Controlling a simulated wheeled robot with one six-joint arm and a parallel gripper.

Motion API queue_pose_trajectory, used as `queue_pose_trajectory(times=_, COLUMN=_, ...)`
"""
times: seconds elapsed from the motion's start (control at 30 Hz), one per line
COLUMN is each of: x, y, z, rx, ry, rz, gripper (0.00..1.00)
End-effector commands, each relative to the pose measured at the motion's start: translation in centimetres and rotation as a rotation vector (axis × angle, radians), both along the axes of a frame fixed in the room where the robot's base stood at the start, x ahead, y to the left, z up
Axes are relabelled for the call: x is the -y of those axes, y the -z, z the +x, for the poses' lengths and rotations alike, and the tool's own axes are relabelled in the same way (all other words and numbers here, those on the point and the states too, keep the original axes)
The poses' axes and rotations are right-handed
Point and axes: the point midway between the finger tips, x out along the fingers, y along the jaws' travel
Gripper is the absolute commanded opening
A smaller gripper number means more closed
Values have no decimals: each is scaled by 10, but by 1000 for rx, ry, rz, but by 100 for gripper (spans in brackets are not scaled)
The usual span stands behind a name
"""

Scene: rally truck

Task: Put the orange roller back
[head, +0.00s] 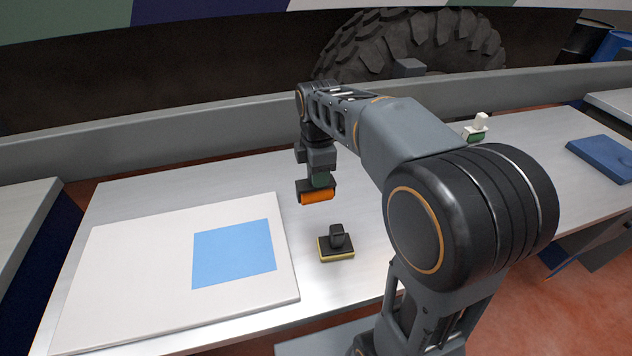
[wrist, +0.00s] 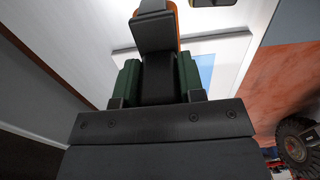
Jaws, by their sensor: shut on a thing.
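The orange roller (head: 317,197) hangs at the end of my gripper (head: 320,180), above the metal table. My gripper is shut on the roller's dark handle. In the wrist view, the dark handle (wrist: 157,80) sits between the green finger pads, and a strip of the orange roller (wrist: 160,7) shows at the top edge. The roller appears to be clear of the tabletop. A white board (head: 120,270) with a blue square (head: 234,254) lies on the table to the left of the roller.
A black and yellow block with a knob (head: 337,246) stands on the table below and right of my gripper. A green and white item (head: 477,128) stands behind my arm. A blue pad (head: 603,158) lies at the right. The table (head: 150,195) is bare behind the board.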

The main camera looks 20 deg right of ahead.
Motion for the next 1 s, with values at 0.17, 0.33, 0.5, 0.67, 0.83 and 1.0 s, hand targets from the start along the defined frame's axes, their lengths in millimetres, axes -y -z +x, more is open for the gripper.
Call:
queue_pose_trajectory(times=0.17, x=11, y=20, z=45, rx=-2, ry=4, rz=0, gripper=0)
queue_pose_trajectory(times=0.33, x=16, y=47, z=68, rx=-2, ry=2, rz=0, gripper=0)
queue_pose_trajectory(times=0.5, x=19, y=62, z=81, rx=1, ry=2, rz=0, gripper=0)
queue_pose_trajectory(times=0.67, x=20, y=67, z=85, rx=2, ry=2, rz=0, gripper=0)
queue_pose_trajectory(times=0.83, x=22, y=76, z=92, rx=0, ry=3, rz=0, gripper=0)
queue_pose_trajectory(times=1.0, x=23, y=96, z=95, rx=-2, ry=2, rz=0, gripper=0)
